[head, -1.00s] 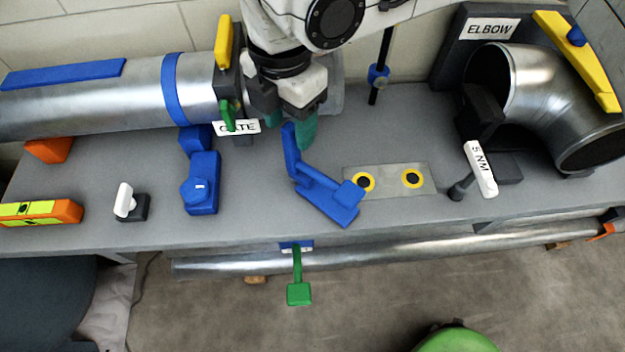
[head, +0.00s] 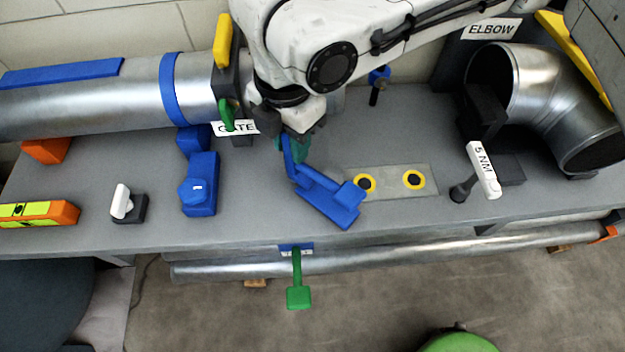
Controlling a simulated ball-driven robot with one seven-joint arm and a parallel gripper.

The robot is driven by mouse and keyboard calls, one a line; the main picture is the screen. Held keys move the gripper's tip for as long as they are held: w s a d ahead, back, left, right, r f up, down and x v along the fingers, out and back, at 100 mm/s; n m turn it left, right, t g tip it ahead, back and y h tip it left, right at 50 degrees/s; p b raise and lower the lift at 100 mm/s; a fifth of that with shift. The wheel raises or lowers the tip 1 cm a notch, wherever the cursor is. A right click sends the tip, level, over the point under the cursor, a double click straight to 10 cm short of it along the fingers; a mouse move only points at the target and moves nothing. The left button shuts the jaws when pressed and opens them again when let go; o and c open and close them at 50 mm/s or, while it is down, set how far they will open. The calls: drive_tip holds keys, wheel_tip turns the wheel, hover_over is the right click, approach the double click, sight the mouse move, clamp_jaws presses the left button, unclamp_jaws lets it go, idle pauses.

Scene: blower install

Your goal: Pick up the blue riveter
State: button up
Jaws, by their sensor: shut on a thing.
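The blue riveter (head: 330,202) is a plain blue tool with a long body and a raised arm at its left end. It lies angled on the grey bench, near the middle of the head view. My gripper (head: 293,150) has teal fingertips and points down at the raised left end of the riveter. It is shut on that upper end. The fingertips are partly hidden by the gripper body and the blue arm. The riveter's body still appears to lie on the bench; I cannot tell any gap beneath it.
A grey plate (head: 390,181) with two yellow-ringed holes lies right of the riveter. A blue tool (head: 199,185) stands left. The metal duct with its gate (head: 228,90) is behind left, and the elbow (head: 535,95) is at right. A 5 NM tool (head: 483,170) stands before it.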

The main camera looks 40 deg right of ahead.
clamp_jaws()
idle(0.8)
